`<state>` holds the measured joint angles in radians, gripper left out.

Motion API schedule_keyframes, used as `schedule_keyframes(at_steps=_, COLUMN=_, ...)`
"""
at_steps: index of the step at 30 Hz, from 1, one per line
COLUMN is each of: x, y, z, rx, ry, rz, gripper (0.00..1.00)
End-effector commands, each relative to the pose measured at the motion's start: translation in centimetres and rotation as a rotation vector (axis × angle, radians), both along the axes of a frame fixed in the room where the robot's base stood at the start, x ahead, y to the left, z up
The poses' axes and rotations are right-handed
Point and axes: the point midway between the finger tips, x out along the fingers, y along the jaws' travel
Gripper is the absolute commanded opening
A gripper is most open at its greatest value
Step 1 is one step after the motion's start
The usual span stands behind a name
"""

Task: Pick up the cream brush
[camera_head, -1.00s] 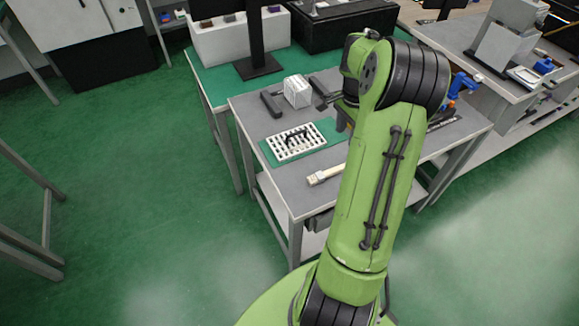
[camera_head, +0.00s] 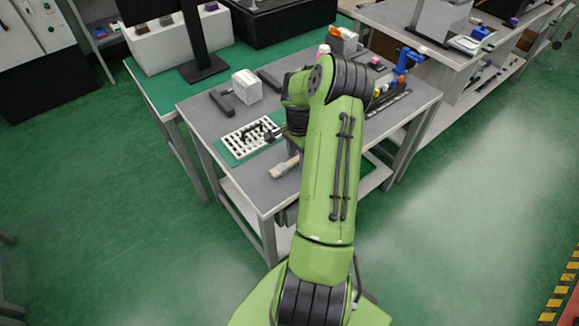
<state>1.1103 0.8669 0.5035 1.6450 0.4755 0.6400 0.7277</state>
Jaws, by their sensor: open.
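The cream brush (camera_head: 284,167) lies flat on the grey table top near its front edge, just left of my green arm. Its bristle end points left and its right end is close to or behind the arm. My gripper (camera_head: 271,136) is partly hidden by my arm. Its dark fingers show above the right end of the white slotted rack, a little beyond the brush and apart from it. It is open, and I see nothing in it.
The white slotted rack (camera_head: 250,138) sits on a green mat (camera_head: 232,158) left of the brush. A white ribbed block (camera_head: 246,87) stands behind, between dark bars (camera_head: 221,103). Small coloured items (camera_head: 385,85) and a blue fixture (camera_head: 408,60) line the table's right side.

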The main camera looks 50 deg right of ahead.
Motion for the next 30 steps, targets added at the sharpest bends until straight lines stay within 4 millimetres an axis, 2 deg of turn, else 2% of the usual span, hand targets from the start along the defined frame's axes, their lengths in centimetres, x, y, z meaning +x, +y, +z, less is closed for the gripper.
schedule_keyframes(at_steps=1, x=0.0, y=0.0, z=-0.6, rx=0.000, ry=0.000, rz=0.000, gripper=0.51)
schedule_keyframes(at_steps=6, x=0.0, y=0.0, z=-0.4, rx=-0.002, ry=-0.001, rz=0.000, gripper=0.51)
schedule_keyframes(at_steps=8, x=0.0, y=0.0, z=-0.4, rx=-0.002, ry=-0.001, rz=0.001, gripper=0.43)
schedule_keyframes(at_steps=15, x=0.0, y=0.0, z=-0.4, rx=-0.001, ry=-0.001, rz=0.001, gripper=0.07)
schedule_keyframes(at_steps=17, x=0.0, y=0.0, z=-0.4, rx=-0.001, ry=-0.001, rz=0.001, gripper=0.00)
schedule_keyframes(at_steps=25, x=0.0, y=0.0, z=-0.1, rx=-0.002, ry=-0.002, rz=0.001, gripper=0.00)
schedule_keyframes(at_steps=28, x=0.1, y=-0.1, z=1.4, rx=-0.005, ry=-0.003, rz=0.001, gripper=0.00)
schedule_keyframes(at_steps=30, x=0.1, y=-0.1, z=3.2, rx=-0.007, ry=-0.004, rz=0.001, gripper=0.00)
